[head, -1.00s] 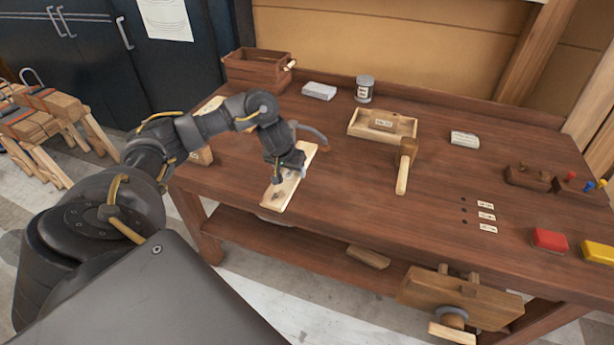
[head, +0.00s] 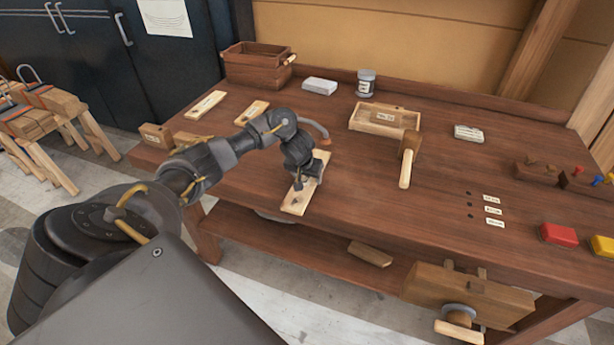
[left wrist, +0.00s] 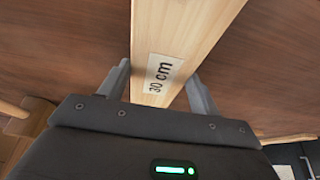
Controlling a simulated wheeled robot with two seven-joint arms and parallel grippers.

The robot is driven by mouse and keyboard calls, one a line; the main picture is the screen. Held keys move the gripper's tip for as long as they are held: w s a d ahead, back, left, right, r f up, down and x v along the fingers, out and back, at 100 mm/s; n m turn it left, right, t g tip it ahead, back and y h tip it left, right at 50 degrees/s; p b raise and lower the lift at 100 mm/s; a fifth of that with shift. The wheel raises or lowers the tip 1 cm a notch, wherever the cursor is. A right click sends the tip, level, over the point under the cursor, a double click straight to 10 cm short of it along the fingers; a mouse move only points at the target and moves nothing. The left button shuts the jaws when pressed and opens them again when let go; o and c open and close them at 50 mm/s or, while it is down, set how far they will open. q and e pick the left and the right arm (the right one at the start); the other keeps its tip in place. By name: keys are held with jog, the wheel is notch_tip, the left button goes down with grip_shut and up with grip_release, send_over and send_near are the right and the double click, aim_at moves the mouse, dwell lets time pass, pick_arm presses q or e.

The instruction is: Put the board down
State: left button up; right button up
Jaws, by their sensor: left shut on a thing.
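A pale wooden board (head: 293,205) is in my left gripper (head: 304,180), near the front edge of the workbench. In the left wrist view the board (left wrist: 185,30) bears a "30 cm" label and runs between the two fingers of my left gripper (left wrist: 160,88). My left gripper is shut on it. The arm hides the board's middle in the head view. I cannot tell whether its underside touches the bench top (head: 350,190). My right gripper is not in view.
Two pale boards (head: 206,104) (head: 251,112) lie at the bench's left, near wooden blocks (head: 155,136). A mallet (head: 408,160) and a shallow wooden tray (head: 385,120) are to the right. The bench top between board and mallet is clear.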

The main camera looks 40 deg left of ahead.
pick_arm(q)
jog(key=o, duration=1.1)
jog(key=shift+f, duration=0.1)
jog(key=shift+r, duration=0.25)
jog(key=p+v, duration=0.6)
jog(key=v, duration=0.6)
jog(key=shift+d+f, duration=0.1)
jog(key=shift+d, duration=0.1)
